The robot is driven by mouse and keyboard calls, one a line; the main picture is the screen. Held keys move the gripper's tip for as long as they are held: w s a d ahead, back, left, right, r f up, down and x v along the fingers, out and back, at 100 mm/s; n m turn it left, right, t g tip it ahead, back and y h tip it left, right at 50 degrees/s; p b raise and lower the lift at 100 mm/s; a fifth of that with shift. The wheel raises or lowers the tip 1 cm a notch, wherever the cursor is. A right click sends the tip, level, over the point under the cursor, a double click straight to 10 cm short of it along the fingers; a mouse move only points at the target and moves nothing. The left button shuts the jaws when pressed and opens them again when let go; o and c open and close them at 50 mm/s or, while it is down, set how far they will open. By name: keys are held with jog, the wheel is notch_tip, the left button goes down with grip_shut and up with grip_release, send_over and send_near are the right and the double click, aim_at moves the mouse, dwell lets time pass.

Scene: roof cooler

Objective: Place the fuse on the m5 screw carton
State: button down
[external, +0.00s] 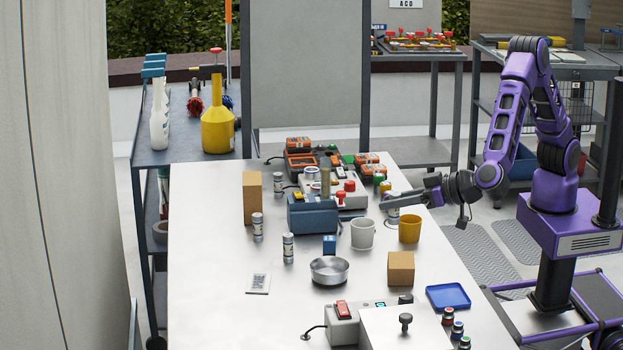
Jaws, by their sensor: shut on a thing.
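My gripper (388,202) reaches in from the right, low over the table. It is shut on a small pale cylinder with dark bands, a fuse (393,216), which shows just below the fingers. Its top is hidden, and I cannot tell whether it touches the table. Similar cylinders stand upright at the left: one fuse (257,227), another (288,248) and a third (279,183). Two plain brown cartons stand on the table: a tall one (252,198) at the left and a cube-shaped one (401,269) at front right. No lettering is readable, so I cannot tell which is the M5 screw carton.
A white mug (362,233) and a yellow cup (409,229) stand close to my gripper. A metal bowl (329,270), blue box (312,215) and blue tray (448,297) are on the table (215,300). The front left is mostly clear.

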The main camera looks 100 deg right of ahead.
jog(key=s+d, duration=0.1)
jog(key=s, duration=0.2)
jog(key=b, duration=0.1)
send_over(401, 260)
jog(key=shift+m+g+h, duration=0.3)
jog(key=shift+m+h, duration=0.1)
notch_tip(401, 260, down, 6)
jog(key=shift+r, duration=0.2)
jog(key=shift+f+b, duration=0.4)
jog(key=shift+f, duration=1.6)
jog(key=shift+f, duration=0.2)
jog(key=c, duration=0.6)
grip_release()
jog(key=shift+r, duration=0.15)
